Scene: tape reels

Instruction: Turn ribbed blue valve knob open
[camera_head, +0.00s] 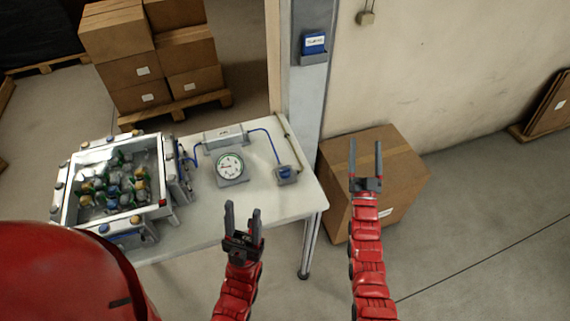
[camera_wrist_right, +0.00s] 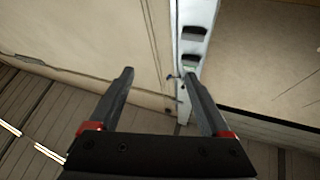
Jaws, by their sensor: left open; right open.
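The blue valve knob (camera_head: 285,172) sits on a small grey block at the right end of the white table (camera_head: 255,213). A blue hose runs from it to a grey bar behind the round gauge (camera_head: 230,168). My left gripper (camera_head: 242,222) is open and empty, in front of the table's near edge, left of and nearer than the knob. My right gripper (camera_head: 366,160) is open and empty, to the right of the table, in front of a large cardboard box. In the right wrist view its open fingers (camera_wrist_right: 165,95) have nothing between them. The knob's ribs are too small to make out.
A large cardboard box (camera_head: 400,165) stands right of the table. A grey post (camera_head: 305,110) rises behind the table's right end. Stacked boxes (camera_head: 125,40) stand on a pallet at the back.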

